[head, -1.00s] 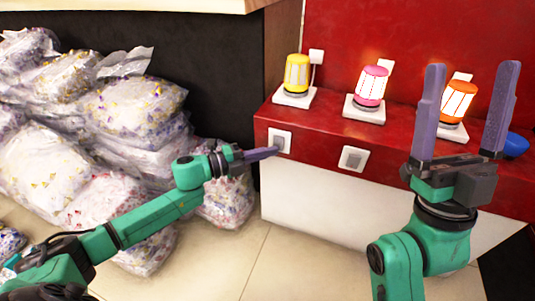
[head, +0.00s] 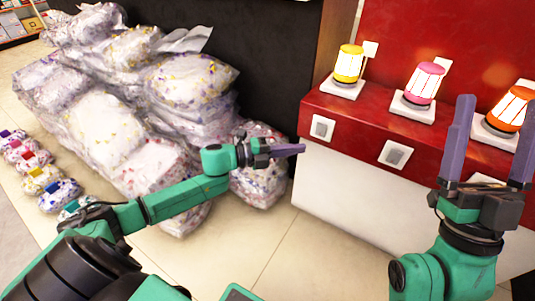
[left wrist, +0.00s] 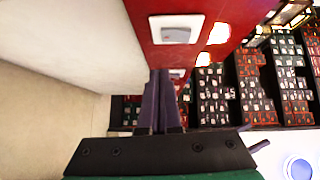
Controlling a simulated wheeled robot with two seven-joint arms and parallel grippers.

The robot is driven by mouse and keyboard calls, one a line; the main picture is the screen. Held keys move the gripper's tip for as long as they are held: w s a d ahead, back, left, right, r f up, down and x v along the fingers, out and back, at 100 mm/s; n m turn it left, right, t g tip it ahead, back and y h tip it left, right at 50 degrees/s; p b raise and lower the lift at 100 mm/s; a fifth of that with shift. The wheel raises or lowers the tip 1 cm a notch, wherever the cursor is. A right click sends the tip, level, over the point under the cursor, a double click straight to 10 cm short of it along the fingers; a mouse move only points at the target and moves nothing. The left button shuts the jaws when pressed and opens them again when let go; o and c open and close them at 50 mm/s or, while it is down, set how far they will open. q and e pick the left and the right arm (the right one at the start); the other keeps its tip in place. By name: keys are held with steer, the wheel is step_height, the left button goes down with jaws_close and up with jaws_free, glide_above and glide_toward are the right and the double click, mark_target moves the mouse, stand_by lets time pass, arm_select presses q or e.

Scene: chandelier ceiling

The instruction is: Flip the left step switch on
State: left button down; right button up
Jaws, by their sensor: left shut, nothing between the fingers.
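The left switch (head: 322,127) is a grey rocker in a white plate on the red counter's front. My left gripper (head: 302,148) is shut and empty, its tips just below and left of that switch, apparently apart from it. In the left wrist view the shut fingers (left wrist: 160,73) point toward a white-framed switch (left wrist: 176,30). The yellow lamp (head: 348,65) above the left switch has bright, glowing panels. My right gripper (head: 498,100) is open and empty, raised before the counter's right part.
A second switch (head: 395,154) sits right of the first. A lit pink lamp (head: 424,80) and a lit orange lamp (head: 508,107) stand on the red counter (head: 370,115). Bulging clear bags (head: 110,130) crowd the left. The floor (head: 300,245) in front is clear.

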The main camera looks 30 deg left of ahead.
arm_select(q)
steer(key=p+v, duration=0.2)
steer(key=v, duration=0.5)
steer(key=shift+s+a+f+p, duration=0.2)
steer(key=shift+f+p, duration=0.1)
steer(key=shift+f, duration=0.15)
arm_select(e)
steer(key=w+a+f+m+g+h, duration=0.1)
steer(key=f+g, duration=0.3)
steer(key=f, duration=0.9)
steer(key=w+a+f+m+g+h, duration=0.2)
steer(key=f+g+h, duration=0.2)
steer(key=f, duration=0.9)
steer(key=shift+a+f, duration=0.15)
steer(key=shift+a, duration=0.2)
